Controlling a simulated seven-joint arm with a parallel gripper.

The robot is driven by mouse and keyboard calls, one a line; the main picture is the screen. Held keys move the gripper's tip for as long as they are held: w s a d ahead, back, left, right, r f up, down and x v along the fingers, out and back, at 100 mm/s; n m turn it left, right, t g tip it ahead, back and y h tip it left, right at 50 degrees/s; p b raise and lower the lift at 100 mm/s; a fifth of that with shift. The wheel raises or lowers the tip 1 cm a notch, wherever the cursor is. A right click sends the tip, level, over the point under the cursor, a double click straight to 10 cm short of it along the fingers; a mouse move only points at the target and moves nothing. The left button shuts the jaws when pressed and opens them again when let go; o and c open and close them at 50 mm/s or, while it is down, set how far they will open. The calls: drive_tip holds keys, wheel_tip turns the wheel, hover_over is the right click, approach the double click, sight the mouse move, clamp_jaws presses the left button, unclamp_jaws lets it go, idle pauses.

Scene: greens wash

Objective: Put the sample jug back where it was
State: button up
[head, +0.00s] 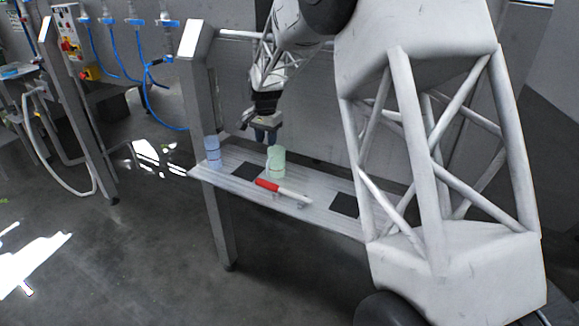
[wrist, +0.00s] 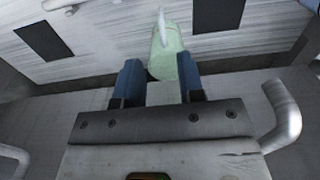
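A pale green translucent jug (head: 275,162) stands upright on the slatted metal shelf (head: 225,172), just right of the left black square. A blue translucent jug (head: 212,152) stands at the shelf's left end. Which of them is the sample jug the pictures do not say. My gripper (head: 263,136) points down at the back of the shelf, behind and slightly left of the green jug's top. In the wrist view its two blue fingers (wrist: 160,75) are apart, with the green jug (wrist: 166,45) showing between and beyond them. I cannot tell whether they touch it.
Two black squares mark the shelf, left (head: 248,171) and right (head: 343,204). A grey panel rises behind, and a post (head: 198,85) stands at the left end.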

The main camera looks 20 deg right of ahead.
drive_tip(key=s+r+n, duration=0.1)
drive_tip(key=s+r, duration=0.3)
drive_tip(key=s, duration=0.4)
drive_tip(key=s+r+n+t, duration=0.15)
drive_tip(key=s+r, duration=0.25)
drive_tip(key=s, duration=0.5)
drive_tip(key=s+r+n, duration=0.2)
drive_tip(key=s+r, duration=0.2)
drive_tip(key=s, duration=0.4)
drive_tip(key=s+f+n, duration=0.1)
drive_tip(key=s+n, duration=0.1)
drive_tip(key=s, duration=1.1)
drive_tip(key=s+f+n+t, duration=0.1)
drive_tip(key=s+n, duration=0.1)
drive_tip(key=s, duration=1.1)
drive_tip(key=shift+f, duration=0.25)
